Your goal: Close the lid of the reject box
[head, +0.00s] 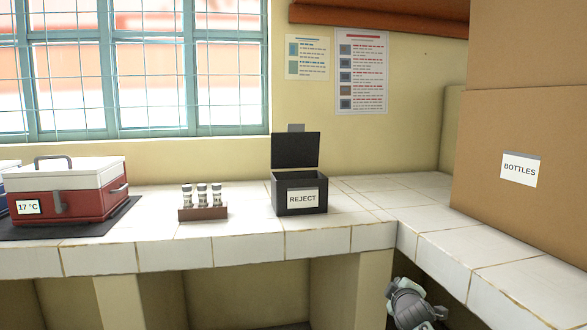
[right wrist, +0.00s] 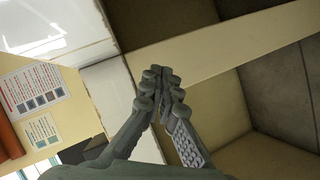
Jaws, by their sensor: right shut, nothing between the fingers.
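The reject box (head: 300,197) is a black box with a white REJECT label, standing on the white tiled counter in the head view. Its lid (head: 296,150) is open and stands upright at the back, with a small grey tab on its top edge. My right gripper (head: 438,314) is low at the bottom right of the head view, below the counter edge and apart from the box. In the right wrist view its fingers (right wrist: 160,88) are together and hold nothing. The box does not show in the right wrist view. My left gripper is not in view.
A rack with several vials (head: 203,212) stands left of the box. A red cooler with a white lid (head: 68,195) is at the far left. A large cardboard box labelled BOTTLES (head: 528,215) stands on the right. The tiled counter (head: 362,237) overhangs my right gripper's level.

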